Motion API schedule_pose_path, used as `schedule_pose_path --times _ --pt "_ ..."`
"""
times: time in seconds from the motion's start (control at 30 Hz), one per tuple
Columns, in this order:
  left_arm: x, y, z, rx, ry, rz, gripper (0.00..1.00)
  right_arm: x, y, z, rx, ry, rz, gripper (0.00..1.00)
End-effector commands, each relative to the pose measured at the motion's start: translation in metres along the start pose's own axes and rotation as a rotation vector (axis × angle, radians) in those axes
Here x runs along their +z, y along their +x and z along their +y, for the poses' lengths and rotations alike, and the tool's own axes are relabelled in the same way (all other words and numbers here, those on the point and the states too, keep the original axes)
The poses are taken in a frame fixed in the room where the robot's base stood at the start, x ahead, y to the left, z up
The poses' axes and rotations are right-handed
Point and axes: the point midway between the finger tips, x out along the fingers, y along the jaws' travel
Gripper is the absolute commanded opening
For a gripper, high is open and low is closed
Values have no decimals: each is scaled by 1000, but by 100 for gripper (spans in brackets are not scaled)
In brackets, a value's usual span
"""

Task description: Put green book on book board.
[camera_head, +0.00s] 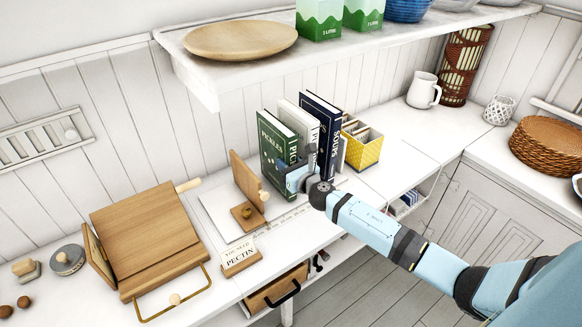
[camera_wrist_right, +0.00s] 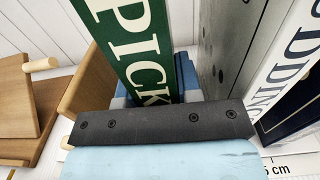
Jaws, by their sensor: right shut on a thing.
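The green book (camera_head: 276,143) stands upright at the left end of a row of books on the counter. It also shows in the right wrist view (camera_wrist_right: 137,42), its spine lettered in white. My right gripper (camera_head: 294,178) is at the lower part of its spine. The blue fingers lie on either side of the book in the right wrist view, shut on it; their tips are partly hidden by the book. The wooden book board (camera_head: 150,240), a slanted stand with a wire loop in front, is left on the counter and bears no book. My left gripper is out of view.
A wooden bookend (camera_head: 243,176) stands just left of the green book. White (camera_head: 304,122) and dark blue (camera_head: 329,125) books stand close on its right, then a yellow box (camera_head: 364,147). A small pectin sign (camera_head: 240,260) stands near the front edge. A shelf (camera_head: 350,42) hangs above.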

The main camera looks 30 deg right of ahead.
Motion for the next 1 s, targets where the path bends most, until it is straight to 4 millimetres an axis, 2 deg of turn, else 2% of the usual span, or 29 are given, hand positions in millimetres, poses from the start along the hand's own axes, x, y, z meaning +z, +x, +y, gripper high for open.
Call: schedule_pose_path --times 0.47,1.0 --pt "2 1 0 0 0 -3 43 1 4 0 0 0 -3 0" --pt "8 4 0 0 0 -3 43 -6 4 0 0 0 -3 0"
